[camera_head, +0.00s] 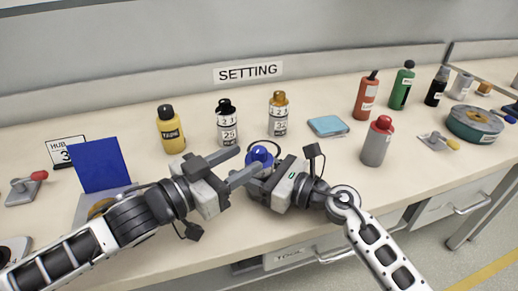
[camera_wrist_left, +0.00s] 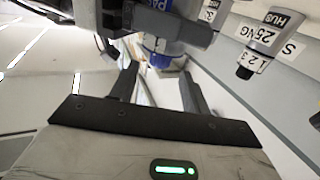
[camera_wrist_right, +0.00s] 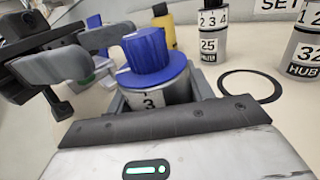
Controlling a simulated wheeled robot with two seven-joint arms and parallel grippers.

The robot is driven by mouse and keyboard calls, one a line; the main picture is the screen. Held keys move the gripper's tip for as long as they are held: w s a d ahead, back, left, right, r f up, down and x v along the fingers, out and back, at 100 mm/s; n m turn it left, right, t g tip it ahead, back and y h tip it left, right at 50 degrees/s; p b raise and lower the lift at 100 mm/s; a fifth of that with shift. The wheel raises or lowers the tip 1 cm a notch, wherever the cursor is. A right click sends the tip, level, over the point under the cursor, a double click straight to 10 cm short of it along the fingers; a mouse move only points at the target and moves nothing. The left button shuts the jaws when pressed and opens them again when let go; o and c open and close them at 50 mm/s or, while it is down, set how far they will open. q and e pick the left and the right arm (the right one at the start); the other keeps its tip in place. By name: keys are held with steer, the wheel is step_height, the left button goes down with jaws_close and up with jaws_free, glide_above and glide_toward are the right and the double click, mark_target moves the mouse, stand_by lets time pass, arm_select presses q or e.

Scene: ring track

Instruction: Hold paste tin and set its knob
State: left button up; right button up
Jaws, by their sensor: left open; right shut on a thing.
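The paste tin (camera_wrist_right: 150,92) has a blue knob (camera_wrist_right: 148,52) on top and a white label with a 3. The blue knob also shows in the head view (camera_head: 261,155). My right gripper (camera_head: 262,178) is shut on the tin's body, with a finger on each side in the right wrist view. My left gripper (camera_head: 249,161) is open and empty, its fingers pointing at the tin from the left, close to the knob. In the left wrist view the blue knob (camera_wrist_left: 158,61) shows ahead of the fingers; I cannot tell whether they touch it.
A yellow bottle (camera_head: 171,130) and two numbered containers, 25 (camera_head: 227,128) and 32 (camera_head: 278,118), stand behind. A black ring (camera_wrist_right: 248,86) lies by the tin. A blue panel (camera_head: 97,165) stands left. A grey bottle (camera_head: 376,145) with red cap and a light-blue pad (camera_head: 328,126) are right.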

mark_target(256, 155)
arm_select(q)
steer(key=x, duration=0.5)
steer(key=shift+w+d, duration=0.1)
steer(key=c, duration=1)
steer(key=shift+d+n+t+y, duration=0.25)
steer(key=shift+n+t+y, duration=0.15)
steer(key=shift+t, duration=0.1)
steer(key=shift+n+t+y, duration=0.4)
steer(key=shift+t+y, duration=0.2)
steer(key=shift+a+n+t+y, duration=0.2)
steer(key=shift+n+t+y, duration=1.15)
steer(key=shift+y, duration=0.65)
steer(key=o, duration=1)
